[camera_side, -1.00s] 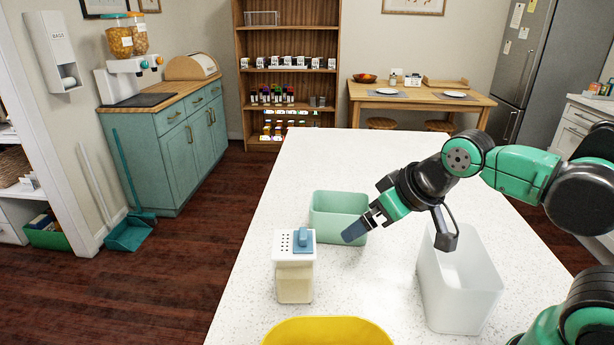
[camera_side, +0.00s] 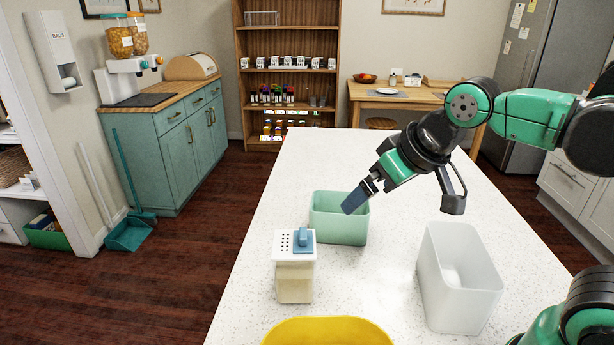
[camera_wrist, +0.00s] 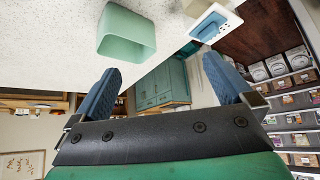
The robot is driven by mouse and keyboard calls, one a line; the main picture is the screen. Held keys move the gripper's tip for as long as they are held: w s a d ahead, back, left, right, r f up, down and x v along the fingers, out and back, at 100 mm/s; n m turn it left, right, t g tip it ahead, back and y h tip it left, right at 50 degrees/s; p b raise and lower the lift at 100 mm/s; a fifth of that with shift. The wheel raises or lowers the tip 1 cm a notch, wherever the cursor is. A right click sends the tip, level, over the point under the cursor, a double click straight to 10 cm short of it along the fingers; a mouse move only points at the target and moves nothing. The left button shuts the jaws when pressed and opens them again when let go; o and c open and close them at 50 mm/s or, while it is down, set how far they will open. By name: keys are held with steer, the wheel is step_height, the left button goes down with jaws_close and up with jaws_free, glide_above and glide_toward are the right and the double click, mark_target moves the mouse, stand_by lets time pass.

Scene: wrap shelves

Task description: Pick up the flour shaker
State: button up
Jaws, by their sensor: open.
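The flour shaker (camera_side: 295,280) stands upright on the white speckled counter. It has a clear body with pale flour low inside and a white lid with small holes and a blue flip cap. In the wrist view its white and blue lid (camera_wrist: 213,22) shows at the top, beyond my right finger. My gripper (camera_side: 352,203) is open and empty, with blue fingers, to the right of the shaker and higher, in front of the green bin. In the wrist view the two fingers of my gripper (camera_wrist: 165,78) are spread wide with nothing between them.
A mint green open bin (camera_side: 340,228) stands just behind and right of the shaker; it also shows in the wrist view (camera_wrist: 125,35). A tall white bin (camera_side: 458,290) stands to the right. A yellow container (camera_side: 328,332) is at the front edge. The far counter (camera_side: 330,150) is clear.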

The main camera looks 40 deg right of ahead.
steer(key=w+a+h, duration=0.1)
steer(key=m+t+h, duration=0.4)
steer(key=m+h, duration=0.3)
steer(key=m, duration=0.1)
glide_above(294, 240)
steer(key=s+a, duration=0.4)
steer(key=f, duration=0.7)
steer(key=shift+d, duration=0.3)
steer(key=shift+d+f, duration=0.1)
steer(key=shift+f, duration=0.2)
steer(key=shift+x, duration=2.75)
steer(key=shift+s, duration=0.15)
jaws_close()
